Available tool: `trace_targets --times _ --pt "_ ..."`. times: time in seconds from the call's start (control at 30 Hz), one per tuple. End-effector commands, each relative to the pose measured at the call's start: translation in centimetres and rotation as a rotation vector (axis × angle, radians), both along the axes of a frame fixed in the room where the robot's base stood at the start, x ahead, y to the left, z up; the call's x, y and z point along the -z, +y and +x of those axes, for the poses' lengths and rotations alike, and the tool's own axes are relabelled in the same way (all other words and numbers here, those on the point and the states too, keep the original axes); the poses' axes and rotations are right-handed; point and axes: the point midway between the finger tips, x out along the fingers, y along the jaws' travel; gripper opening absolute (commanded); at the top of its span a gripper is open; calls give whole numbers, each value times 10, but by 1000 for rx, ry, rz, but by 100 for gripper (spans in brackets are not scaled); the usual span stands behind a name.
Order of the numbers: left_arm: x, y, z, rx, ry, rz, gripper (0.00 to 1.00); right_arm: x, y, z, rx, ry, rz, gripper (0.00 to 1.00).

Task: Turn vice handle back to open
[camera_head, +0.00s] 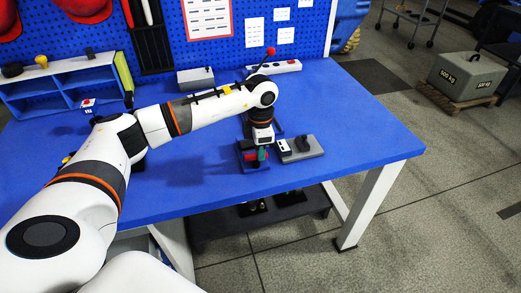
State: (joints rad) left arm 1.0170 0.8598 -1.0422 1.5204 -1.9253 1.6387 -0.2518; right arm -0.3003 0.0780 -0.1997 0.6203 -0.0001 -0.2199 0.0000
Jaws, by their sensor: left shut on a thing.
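My left arm reaches across the blue workbench (205,172), and its gripper (262,150) points down at a small dark fixture, which looks like the vice (247,166), near the bench's front edge. A red part (250,157) shows on the fixture beside the fingers. A small green piece (262,155) is at the fingertips; the gripper is shut there on what seems to be the vice handle. The wrist and fingers hide much of the handle and jaws, so the jaw gap cannot be told. My right gripper is out of view.
A grey block with a black knob (303,148) sits just right of the vice. Behind stand a grey box (195,79), a red-knobbed lever (270,52) and a white button strip (286,66). A blue shelf (63,88) is at left. The bench's right side is clear.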

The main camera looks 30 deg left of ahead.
Motion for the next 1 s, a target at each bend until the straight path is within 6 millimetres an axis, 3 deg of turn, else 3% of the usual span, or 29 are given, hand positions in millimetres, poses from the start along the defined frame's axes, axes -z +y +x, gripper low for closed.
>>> trace_targets --times 0.3,0.33,0.47,0.77,1.0 --pt "-2 1 1 -2 -5 1 0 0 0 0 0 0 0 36" --pt "-2 1 1 -2 -5 1 16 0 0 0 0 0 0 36" --pt "-2 0 1 -1 -4 1 36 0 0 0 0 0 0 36" --pt "-2 0 1 0 -2 1 36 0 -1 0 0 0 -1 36" --pt "-33 0 1 -1 -6 1 36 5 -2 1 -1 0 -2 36"
